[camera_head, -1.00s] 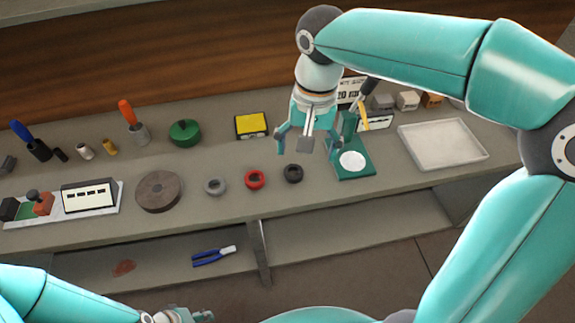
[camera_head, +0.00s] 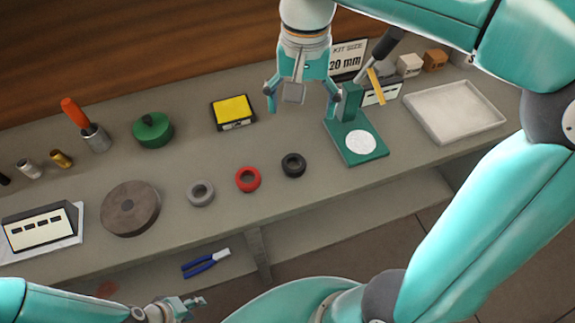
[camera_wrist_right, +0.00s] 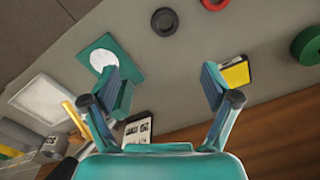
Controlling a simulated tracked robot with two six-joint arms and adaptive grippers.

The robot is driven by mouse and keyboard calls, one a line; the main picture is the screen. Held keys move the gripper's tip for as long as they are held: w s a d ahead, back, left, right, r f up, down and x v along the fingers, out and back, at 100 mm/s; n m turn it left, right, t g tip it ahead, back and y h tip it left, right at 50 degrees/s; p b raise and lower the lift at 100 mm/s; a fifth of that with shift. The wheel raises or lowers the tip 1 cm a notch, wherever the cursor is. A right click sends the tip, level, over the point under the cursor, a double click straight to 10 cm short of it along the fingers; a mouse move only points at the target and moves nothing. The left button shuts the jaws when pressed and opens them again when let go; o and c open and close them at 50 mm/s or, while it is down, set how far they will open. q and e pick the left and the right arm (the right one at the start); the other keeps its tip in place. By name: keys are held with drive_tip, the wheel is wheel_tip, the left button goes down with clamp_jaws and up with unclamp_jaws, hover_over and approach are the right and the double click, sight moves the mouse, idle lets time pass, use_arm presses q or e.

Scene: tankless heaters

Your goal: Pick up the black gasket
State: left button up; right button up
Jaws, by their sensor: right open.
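The black gasket (camera_head: 293,165) is a small dark ring lying flat on the bench, right of the red ring. It also shows in the right wrist view (camera_wrist_right: 165,21), beyond the fingertips near the top edge. My right gripper (camera_head: 301,108) is open and empty, above the bench and behind the gasket in the head view. Its two fingers are spread apart in the right wrist view (camera_wrist_right: 170,85), with nothing between them. My left gripper (camera_head: 185,305) is low at the bottom edge, in front of the bench; its fingers are too small to judge.
A red ring (camera_head: 248,179) and a grey ring (camera_head: 201,193) lie left of the gasket. A green press stand (camera_head: 365,152) stands close on its right. A yellow-topped box (camera_head: 233,110) is behind. A pale tray (camera_head: 455,112) lies far right. Bench around the gasket is clear.

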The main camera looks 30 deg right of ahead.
drive_tip(key=f, duration=0.1)
drive_tip(key=b, duration=0.1)
hover_over(294, 162)
drive_tip(key=f, duration=1)
drive_tip(key=shift+s+d+f, duration=0.1)
drive_tip(key=shift+s+f, duration=0.1)
drive_tip(key=shift+s, duration=0.05)
drive_tip(key=shift+w+f, duration=0.15)
drive_tip(key=shift+f, duration=2.8)
drive_tip(key=c, duration=1.2)
